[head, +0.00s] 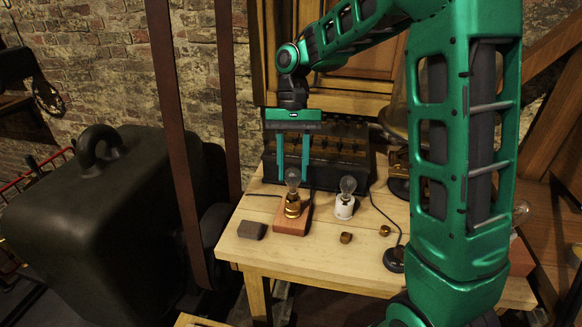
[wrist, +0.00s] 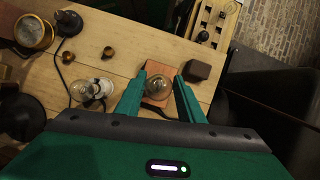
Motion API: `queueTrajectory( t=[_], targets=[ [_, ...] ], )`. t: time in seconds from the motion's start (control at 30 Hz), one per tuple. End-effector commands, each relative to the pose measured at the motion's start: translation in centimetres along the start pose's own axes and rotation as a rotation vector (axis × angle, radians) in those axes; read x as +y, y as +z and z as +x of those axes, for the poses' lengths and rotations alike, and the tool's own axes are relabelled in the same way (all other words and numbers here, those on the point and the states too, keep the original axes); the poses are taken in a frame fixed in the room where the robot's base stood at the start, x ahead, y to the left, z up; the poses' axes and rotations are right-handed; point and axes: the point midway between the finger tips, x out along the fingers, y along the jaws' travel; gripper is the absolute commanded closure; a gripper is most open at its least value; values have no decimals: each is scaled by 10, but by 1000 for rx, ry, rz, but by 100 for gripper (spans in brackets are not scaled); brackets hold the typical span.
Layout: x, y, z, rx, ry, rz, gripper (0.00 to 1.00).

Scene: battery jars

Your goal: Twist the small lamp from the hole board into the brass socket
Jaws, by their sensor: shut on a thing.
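The small lamp (head: 292,177), a clear glass bulb, stands upright between the two green fingers of my gripper (head: 292,178), which is shut on it. The brass socket (head: 293,209) sits on a reddish wooden block (head: 291,226) directly below the lamp. The lamp's lower end meets the top of the socket in the head view; I cannot tell how deep it sits. In the wrist view the lamp (wrist: 158,87) shows over the block (wrist: 156,101), hiding the socket. A board with holes (wrist: 205,42) shows at the top of the wrist view.
A white socket with a clear bulb (head: 345,198) stands close to the right. Two small brass pieces (head: 346,238) (head: 384,230) and a dark block (head: 252,230) lie on the table (head: 320,262). A dark case (head: 345,150) stands behind. A black cable crosses the right side.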

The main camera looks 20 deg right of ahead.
Motion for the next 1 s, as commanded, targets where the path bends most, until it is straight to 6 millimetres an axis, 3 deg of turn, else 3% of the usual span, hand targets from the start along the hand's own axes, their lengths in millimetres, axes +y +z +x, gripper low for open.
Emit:
queueTrajectory(
  t=[1.0],
  targets=[
    [-1,-4,12,-1,1,-3,92]
  ],
)
